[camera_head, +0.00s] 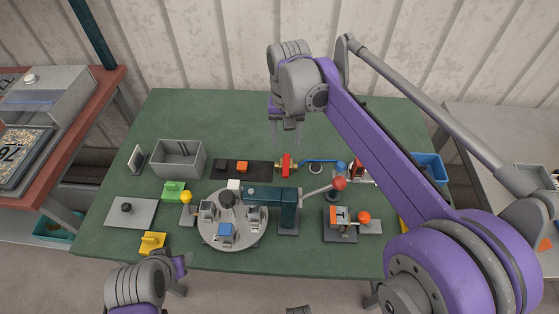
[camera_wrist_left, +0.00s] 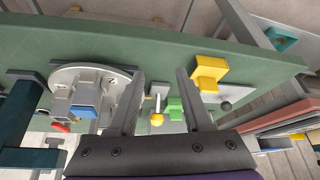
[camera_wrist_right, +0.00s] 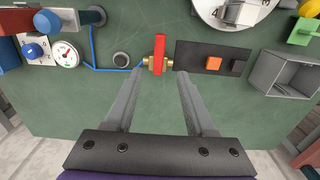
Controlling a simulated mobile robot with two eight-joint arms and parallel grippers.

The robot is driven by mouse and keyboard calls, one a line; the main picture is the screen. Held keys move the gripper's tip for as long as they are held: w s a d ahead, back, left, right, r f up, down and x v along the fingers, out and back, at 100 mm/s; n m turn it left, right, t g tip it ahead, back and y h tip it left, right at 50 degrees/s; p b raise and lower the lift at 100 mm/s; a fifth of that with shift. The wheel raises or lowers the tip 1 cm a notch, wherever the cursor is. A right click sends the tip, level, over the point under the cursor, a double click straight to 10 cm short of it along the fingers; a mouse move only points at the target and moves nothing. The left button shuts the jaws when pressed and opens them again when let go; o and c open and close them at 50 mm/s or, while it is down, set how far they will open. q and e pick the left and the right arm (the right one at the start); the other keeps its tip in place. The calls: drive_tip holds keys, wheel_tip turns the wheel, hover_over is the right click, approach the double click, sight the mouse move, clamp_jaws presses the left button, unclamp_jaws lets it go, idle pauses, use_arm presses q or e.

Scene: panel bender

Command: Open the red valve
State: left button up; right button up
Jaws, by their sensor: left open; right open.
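The red valve (camera_head: 286,163) has a red bar handle on a brass body and sits on the green table, right of a black plate. In the right wrist view its red handle (camera_wrist_right: 159,54) stands upright in the picture, across the brass pipe. My right gripper (camera_head: 287,138) is open and empty, above and behind the valve. In the right wrist view its two fingers (camera_wrist_right: 157,80) are apart, with the valve between and beyond the tips. My left gripper (camera_wrist_left: 160,78) is open and empty at the table's front left edge, facing the yellow block (camera_wrist_left: 208,70) and the round turntable.
A teal press (camera_head: 288,208) and a round turntable (camera_head: 232,232) stand in front of the valve. A blue hose (camera_head: 320,160) runs right from it towards a gauge panel (camera_wrist_right: 65,52). A grey bin (camera_head: 178,160) is at left. The table's back strip is clear.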

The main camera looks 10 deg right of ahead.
sight(286, 166)
wheel_tip(286, 166, down, 10)
drive_tip(key=shift+d+f+b, duration=0.1)
drive_tip(key=shift+b, duration=0.2)
clamp_jaws()
idle(1.4)
